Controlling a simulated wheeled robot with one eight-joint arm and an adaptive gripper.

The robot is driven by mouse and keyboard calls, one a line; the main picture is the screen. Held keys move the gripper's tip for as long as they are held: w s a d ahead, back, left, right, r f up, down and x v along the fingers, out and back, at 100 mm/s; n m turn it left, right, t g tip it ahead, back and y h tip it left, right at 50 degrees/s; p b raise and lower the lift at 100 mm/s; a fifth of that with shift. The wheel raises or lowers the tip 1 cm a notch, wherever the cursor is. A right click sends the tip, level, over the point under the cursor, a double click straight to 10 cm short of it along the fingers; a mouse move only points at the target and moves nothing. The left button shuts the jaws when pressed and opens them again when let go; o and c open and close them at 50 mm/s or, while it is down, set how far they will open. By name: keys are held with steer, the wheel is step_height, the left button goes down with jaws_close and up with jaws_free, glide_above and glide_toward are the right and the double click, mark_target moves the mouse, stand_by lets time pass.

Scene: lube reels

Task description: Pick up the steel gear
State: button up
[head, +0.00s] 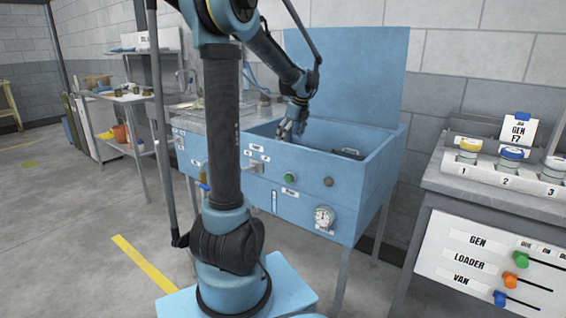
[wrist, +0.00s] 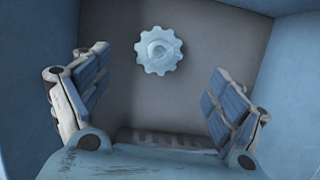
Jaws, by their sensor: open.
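The steel gear (wrist: 158,51) is a pale, toothed disc with a round hub. In the wrist view it lies flat on the grey floor of the blue basin, beyond my fingertips and between their lines. My gripper (wrist: 158,92) is open, its two padded fingers wide apart with nothing between them. In the head view my gripper (head: 290,130) reaches down into the blue basin (head: 362,178) of the parts washer. The gear is hidden there behind the basin's front wall.
The basin's walls stand close around my gripper, and its raised lid (head: 350,75) is behind. A dark object (head: 348,153) sits in the basin's right part. A grey bench (head: 490,190) with several capped jars stands at right. A shelf rack (head: 125,97) is at left.

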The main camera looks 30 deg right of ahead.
steer(key=shift+x, duration=5.05)
steer(key=c, duration=1.6)
steer(key=shift+r, duration=0.1)
